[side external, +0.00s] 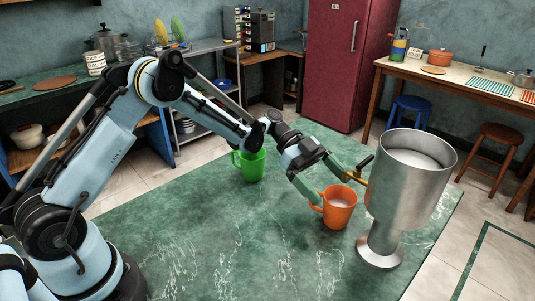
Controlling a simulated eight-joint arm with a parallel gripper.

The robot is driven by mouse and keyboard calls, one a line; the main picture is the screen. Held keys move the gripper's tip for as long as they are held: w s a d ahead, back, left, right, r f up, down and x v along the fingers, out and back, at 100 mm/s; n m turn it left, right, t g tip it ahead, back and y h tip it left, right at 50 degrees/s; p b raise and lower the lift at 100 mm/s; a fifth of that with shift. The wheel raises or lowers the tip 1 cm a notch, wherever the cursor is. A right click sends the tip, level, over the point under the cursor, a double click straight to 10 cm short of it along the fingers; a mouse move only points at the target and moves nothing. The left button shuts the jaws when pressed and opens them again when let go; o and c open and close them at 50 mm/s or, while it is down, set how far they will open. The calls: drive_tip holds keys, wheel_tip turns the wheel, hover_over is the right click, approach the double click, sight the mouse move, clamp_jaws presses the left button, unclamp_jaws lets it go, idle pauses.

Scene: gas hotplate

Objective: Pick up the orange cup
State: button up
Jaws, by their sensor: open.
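The orange cup (338,207) stands upright on the green table (200,240), right of the middle, with pale contents showing inside. Its handle points left. My gripper (337,193) is open and reaches down to the cup from the upper left. One light green finger comes down at the cup's left, by the handle. The other finger extends to the right, behind the cup's rim. I cannot tell whether either finger touches the cup.
A large metal goblet-shaped vessel (408,180) stands close to the cup's right, with a brass spout and dark lever beside my gripper. A green mug (250,165) stands farther back, behind my forearm. The table's front middle is clear.

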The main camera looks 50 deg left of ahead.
sight(350, 210)
drive_tip(key=x, duration=0.4)
drive_tip(key=shift+a+f, duration=0.1)
drive_tip(key=c, duration=1.1)
